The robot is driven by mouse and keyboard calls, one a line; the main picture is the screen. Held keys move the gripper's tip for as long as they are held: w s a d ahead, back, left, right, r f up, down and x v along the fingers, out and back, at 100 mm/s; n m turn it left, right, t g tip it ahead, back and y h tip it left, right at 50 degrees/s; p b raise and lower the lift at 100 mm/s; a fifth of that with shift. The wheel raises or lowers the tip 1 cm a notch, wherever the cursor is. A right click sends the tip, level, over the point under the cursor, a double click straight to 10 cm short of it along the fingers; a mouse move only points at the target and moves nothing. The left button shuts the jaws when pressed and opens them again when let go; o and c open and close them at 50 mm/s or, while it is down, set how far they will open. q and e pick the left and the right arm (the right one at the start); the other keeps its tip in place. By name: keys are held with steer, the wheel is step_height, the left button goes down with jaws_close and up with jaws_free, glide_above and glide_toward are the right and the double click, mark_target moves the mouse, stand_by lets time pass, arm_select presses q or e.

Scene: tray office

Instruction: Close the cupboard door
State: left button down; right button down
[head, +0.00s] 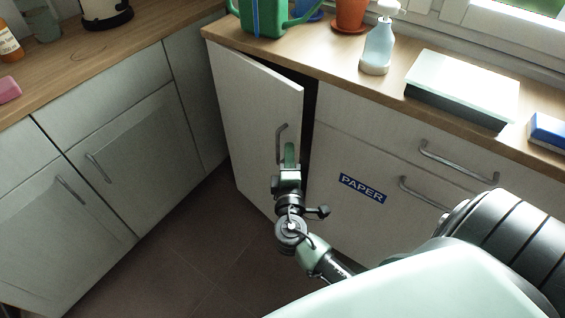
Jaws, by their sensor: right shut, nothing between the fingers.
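The cupboard door (255,110) is a pale panel with a vertical metal handle (279,143) near its right edge. It stands slightly ajar, with a dark gap along its top and right side. My right gripper (290,150) is shut and empty, in front of the door's right edge, just below and beside the handle. I cannot tell whether it touches the door. The lower part of the door is partly hidden behind my right arm. My left gripper is not in view.
A drawer front with a blue PAPER label (362,188) is right of the door. Closed cupboards (125,150) stand left. Tiled floor (205,255) is clear.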

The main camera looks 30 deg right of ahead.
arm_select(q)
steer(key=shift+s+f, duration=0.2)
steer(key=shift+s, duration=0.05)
arm_select(e)
steer(key=shift+w+d, duration=0.15)
steer(key=shift+d, duration=0.5)
